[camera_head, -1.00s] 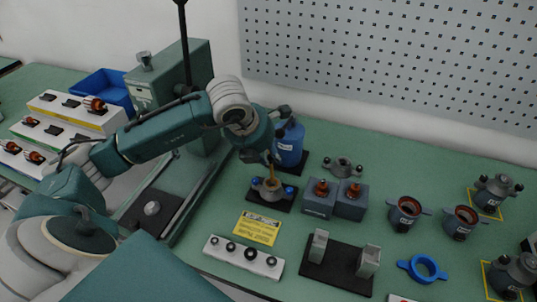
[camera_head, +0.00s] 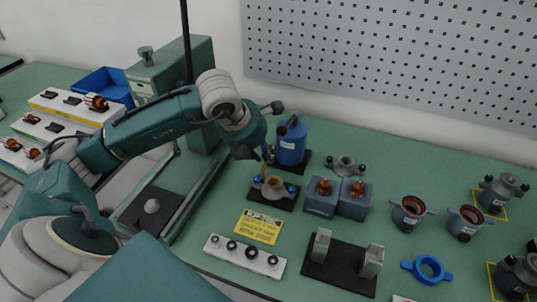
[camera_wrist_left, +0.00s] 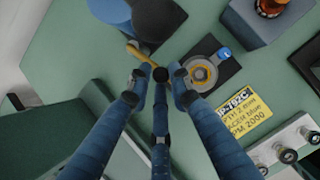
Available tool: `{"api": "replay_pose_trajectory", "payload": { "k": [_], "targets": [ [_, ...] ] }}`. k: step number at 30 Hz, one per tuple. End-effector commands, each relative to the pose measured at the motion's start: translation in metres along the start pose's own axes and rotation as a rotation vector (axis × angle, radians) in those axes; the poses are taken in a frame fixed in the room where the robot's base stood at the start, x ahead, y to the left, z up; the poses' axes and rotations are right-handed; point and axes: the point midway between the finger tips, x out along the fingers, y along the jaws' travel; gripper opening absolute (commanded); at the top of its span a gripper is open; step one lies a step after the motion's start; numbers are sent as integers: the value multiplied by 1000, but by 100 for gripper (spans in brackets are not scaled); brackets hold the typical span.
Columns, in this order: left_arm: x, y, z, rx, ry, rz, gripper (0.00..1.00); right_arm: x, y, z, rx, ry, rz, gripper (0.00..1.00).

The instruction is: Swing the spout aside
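A blue canister (camera_head: 291,146) stands on a black base at the back middle. Its thin brass-orange spout (camera_head: 264,173) shows just below my left gripper (camera_head: 258,150), beside the grey stator (camera_head: 272,188) on its black plate. In the left wrist view the spout (camera_wrist_left: 139,49) runs from the canister (camera_wrist_left: 112,10) to the fingertips of my left gripper (camera_wrist_left: 159,74). The stator's ring (camera_wrist_left: 203,73) lies right of the fingertips. My right gripper is not in view.
A yellow label (camera_head: 257,226) and a white strip with several rings (camera_head: 244,257) lie in front. A green column stand (camera_head: 172,70) is at left. Table between label and stand is clear.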

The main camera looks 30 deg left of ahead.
Motion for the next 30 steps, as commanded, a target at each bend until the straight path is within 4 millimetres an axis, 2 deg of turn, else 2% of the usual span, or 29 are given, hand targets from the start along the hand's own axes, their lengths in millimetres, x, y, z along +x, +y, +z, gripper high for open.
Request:
{"api": "replay_pose_trajectory", "payload": {
  "k": [10, 30],
  "targets": [
    [0, 20, -6, -1, 0, 3, 20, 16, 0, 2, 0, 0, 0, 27],
    [-1, 50, -2, 0, 0, 1, 20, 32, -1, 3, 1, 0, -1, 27]
  ]
}}
